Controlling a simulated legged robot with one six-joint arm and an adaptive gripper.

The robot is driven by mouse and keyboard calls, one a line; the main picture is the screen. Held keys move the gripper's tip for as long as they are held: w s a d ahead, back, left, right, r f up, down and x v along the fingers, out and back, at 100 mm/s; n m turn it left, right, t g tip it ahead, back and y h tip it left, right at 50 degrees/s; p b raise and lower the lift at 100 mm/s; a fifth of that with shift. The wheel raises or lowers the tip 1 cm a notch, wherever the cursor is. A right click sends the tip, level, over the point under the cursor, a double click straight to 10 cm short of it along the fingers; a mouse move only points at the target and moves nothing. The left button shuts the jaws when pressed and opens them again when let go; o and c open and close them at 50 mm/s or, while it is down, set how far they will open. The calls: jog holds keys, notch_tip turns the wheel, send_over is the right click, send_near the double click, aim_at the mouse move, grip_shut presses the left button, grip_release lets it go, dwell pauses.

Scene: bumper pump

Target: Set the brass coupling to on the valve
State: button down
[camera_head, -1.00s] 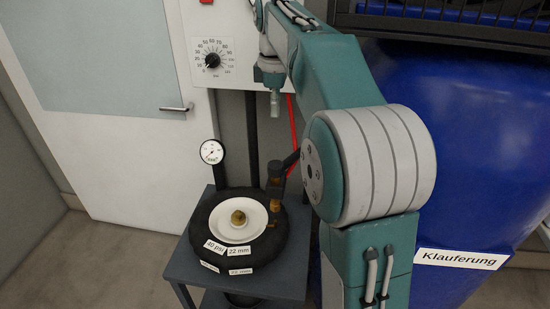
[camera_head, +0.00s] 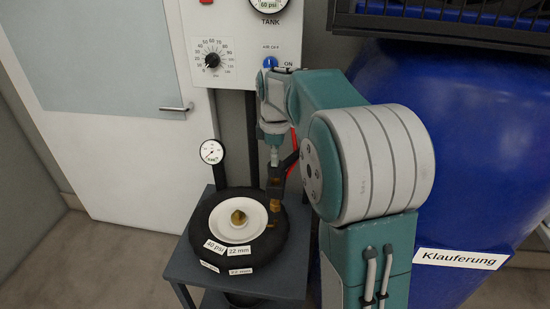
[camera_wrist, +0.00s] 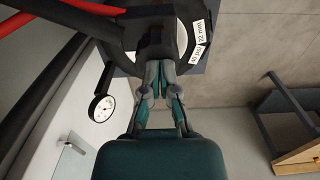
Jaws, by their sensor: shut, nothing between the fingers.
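A brass coupling (camera_head: 275,205) shows at the lower end of a dark upright fitting (camera_head: 275,187), at the right side of the black ring (camera_head: 208,212). I cannot tell whether it is seated on a valve there. A separate round brass piece (camera_head: 238,217) sits in the middle of the white disc (camera_head: 222,232). My gripper (camera_head: 275,161) points down just above the dark fitting, its fingers together and empty. In the wrist view my gripper (camera_wrist: 160,65) is at the dark fitting (camera_wrist: 155,38), which hides the brass below; contact is unclear.
The ring lies on a dark small table (camera_head: 188,268). A dial gauge (camera_head: 211,152) stands behind it at the left. A wall panel (camera_head: 236,75) has a dial and a blue air knob (camera_head: 270,62). A red hose (camera_head: 295,140) hangs behind my arm. A blue tank (camera_head: 470,150) fills the right.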

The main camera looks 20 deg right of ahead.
aim_at(275, 171)
jog(key=shift+f, duration=0.1)
jog(key=shift+f, duration=1.75)
jog(key=shift+s, duration=0.1)
